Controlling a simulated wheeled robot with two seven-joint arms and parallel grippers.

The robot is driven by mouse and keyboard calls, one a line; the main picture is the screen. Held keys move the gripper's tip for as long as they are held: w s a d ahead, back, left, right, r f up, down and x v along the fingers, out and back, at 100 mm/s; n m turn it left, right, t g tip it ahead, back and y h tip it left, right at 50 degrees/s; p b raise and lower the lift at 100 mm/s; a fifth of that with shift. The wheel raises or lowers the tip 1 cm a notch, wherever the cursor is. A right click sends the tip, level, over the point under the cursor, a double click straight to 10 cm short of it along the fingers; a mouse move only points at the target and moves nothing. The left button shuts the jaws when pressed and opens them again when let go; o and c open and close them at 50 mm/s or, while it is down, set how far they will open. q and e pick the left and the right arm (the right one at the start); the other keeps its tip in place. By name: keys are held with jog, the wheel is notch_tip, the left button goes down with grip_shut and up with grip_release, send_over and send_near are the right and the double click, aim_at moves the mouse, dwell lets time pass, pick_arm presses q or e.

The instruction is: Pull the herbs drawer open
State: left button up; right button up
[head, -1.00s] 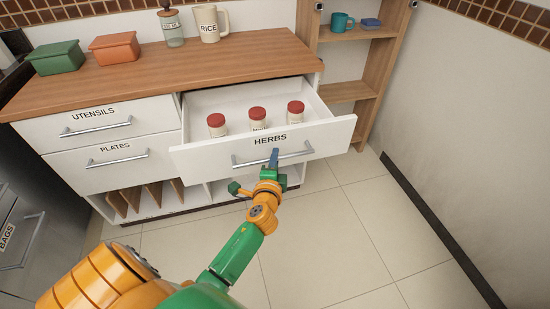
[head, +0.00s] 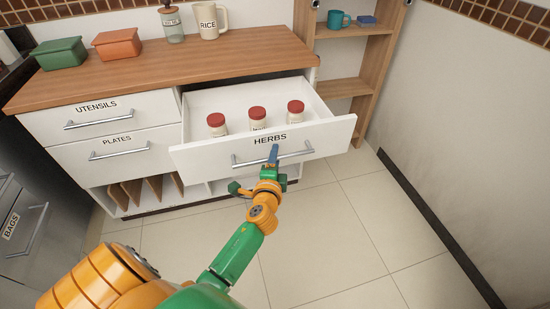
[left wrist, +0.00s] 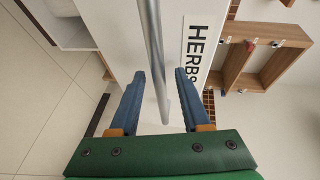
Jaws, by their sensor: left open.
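The herbs drawer (head: 270,140) is a white drawer pulled well out of the wooden-topped cabinet, with a HERBS label on its front. Its silver bar handle (head: 240,162) runs across the front below the label. Inside stand several red-lidded jars (head: 257,118). My left gripper (head: 273,155) is at the handle. In the left wrist view, its two blue fingers (left wrist: 160,95) are open, one on each side of the handle bar (left wrist: 153,50); contact is hard to tell. My right gripper is not in view.
The utensils drawer (head: 95,113) and plates drawer (head: 115,150) are shut at left. A wooden shelf (head: 350,58) and a pale wall stand at right. The bags drawer (head: 25,232) is at far left. Tiled floor (head: 345,225) is clear at right.

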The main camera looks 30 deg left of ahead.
pick_arm(q)
jog(key=shift+s, duration=0.15)
jog(key=v, duration=0.7)
jog(key=s+d+f+n+g+h+p, duration=0.1)
jog(key=s+d+f+g+h+p, duration=0.2)
jog(key=f, duration=0.4)
jog(key=s+d+f+n+g+h+p, duration=0.1)
jog(key=s+d+f+g, duration=0.1)
jog(key=s+f, duration=0.4)
jog(key=s+d+f+n+g+h+p, duration=0.1)
jog(key=s+d+f+g+h+p, duration=0.15)
jog(key=f, duration=0.55)
jog(key=s+f+n+g+p, duration=0.1)
jog(key=s+f+n+g, duration=0.1)
jog(key=s, duration=0.9)
jog(key=s+f+n+g+p, duration=0.1)
jog(key=s+f+n+g, duration=0.2)
jog(key=s, duration=0.8)
notch_tip(320, 180, down, 2)
jog(key=shift+a+f+n+g+h+p, duration=0.2)
jog(key=shift+n+g+h+p, duration=0.15)
jog(key=shift+n, duration=0.45)
